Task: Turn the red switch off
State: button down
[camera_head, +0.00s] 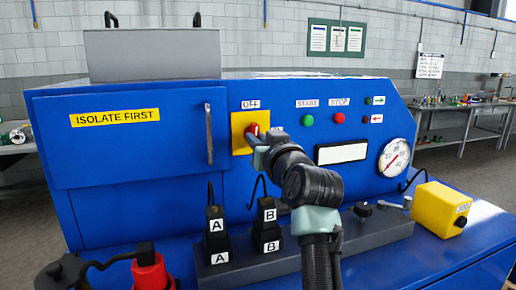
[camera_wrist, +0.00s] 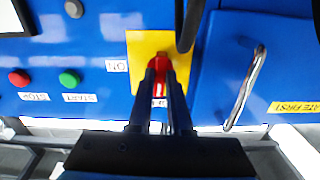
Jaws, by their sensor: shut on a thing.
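The red switch (camera_head: 252,129) sits on a yellow plate (camera_head: 238,136) on the blue cabinet front. An OFF label (camera_head: 251,104) is above the plate in the head view. In the wrist view the red switch (camera_wrist: 158,63) shows between my two dark fingers, and its red part runs up and down the picture, towards a partly hidden label (camera_wrist: 159,103). An ON label (camera_wrist: 117,66) is beside the plate there. My gripper (camera_wrist: 159,76) is shut on the red switch. In the head view my gripper (camera_head: 255,138) covers much of it.
A handled door (camera_head: 209,134) is left of the switch. Green (camera_head: 308,120) and red (camera_head: 339,118) buttons, a white panel (camera_head: 341,153) and a gauge (camera_head: 395,157) are to the right. Black plugs (camera_head: 216,222) with cables and a yellow box (camera_head: 441,208) stand below.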

jog(key=shift+n, duration=0.5)
jog(key=c, duration=0.8)
grip_release()
jog(key=shift+c, duration=0.2)
jog(key=shift+s, duration=0.1)
jog(key=b+v, duration=0.2)
jog(key=v, duration=1.1)
